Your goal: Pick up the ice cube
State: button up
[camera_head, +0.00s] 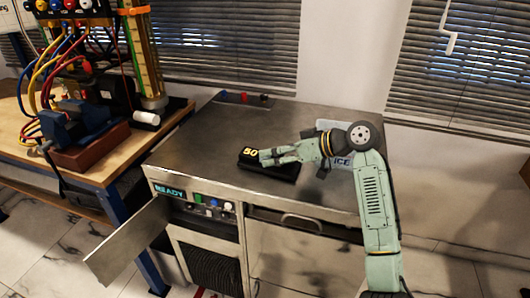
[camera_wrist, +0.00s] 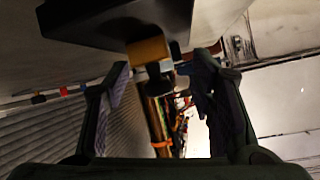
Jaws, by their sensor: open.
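I cannot make out an ice cube in either view. A pale bin marked "ICE" (camera_head: 341,162) stands at the right of the metal counter, partly hidden behind my arm; its inside is not visible. My gripper (camera_head: 266,157) points left, over or beside a black box with yellow digits "50" (camera_head: 249,153). In the wrist view, my gripper (camera_wrist: 163,66) has its fingers spread, with nothing clearly held between them. A dark box (camera_wrist: 100,22) fills the top of that view, with a tan block (camera_wrist: 148,50) near its edge, in line with the finger gap.
The metal counter (camera_head: 205,145) is mostly bare at left. Its front has a "READY" panel (camera_head: 171,191) and an open door (camera_head: 128,240) swung out left. A wooden bench (camera_head: 100,172) with a blue vise (camera_head: 82,125) and hoses stands at left. Small red and blue items (camera_head: 242,97) lie at the counter's back.

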jog(key=shift+x, duration=1)
jog(key=c, duration=1.1)
jog(key=shift+r, duration=0.1)
